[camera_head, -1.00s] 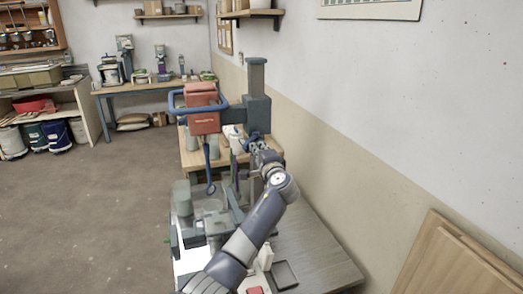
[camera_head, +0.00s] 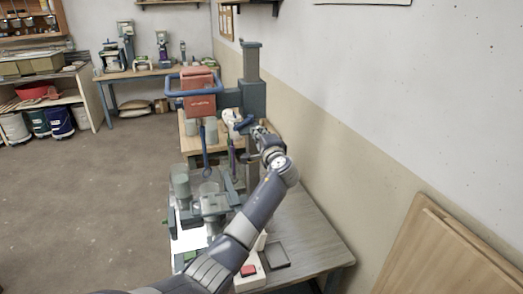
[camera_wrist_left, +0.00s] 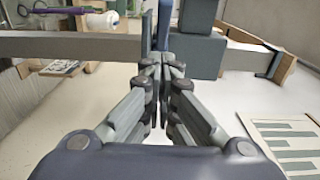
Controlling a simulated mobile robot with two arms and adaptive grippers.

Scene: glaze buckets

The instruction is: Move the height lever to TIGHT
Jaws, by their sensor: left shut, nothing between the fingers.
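The machine has a red head (camera_head: 200,104) with a blue loop handle (camera_head: 172,92) and a grey column (camera_head: 251,65) behind it. A small blue lever (camera_head: 245,122) shows low beside the column; I cannot read any TIGHT mark. My left gripper (camera_head: 258,131) is at the column's lower part, close to this lever, and small in the head view. In the left wrist view the left gripper's fingers (camera_wrist_left: 158,62) are together with nothing held. A narrow blue piece (camera_wrist_left: 163,25) shows just past the fingertips, perhaps the lever; contact cannot be told. My right gripper is not in view.
A grey bench (camera_head: 315,240) in front carries a box with a red button (camera_head: 248,270) and a dark tray (camera_head: 275,256). Wooden boards (camera_head: 440,255) lean at the right wall. The floor (camera_head: 80,215) at left is clear.

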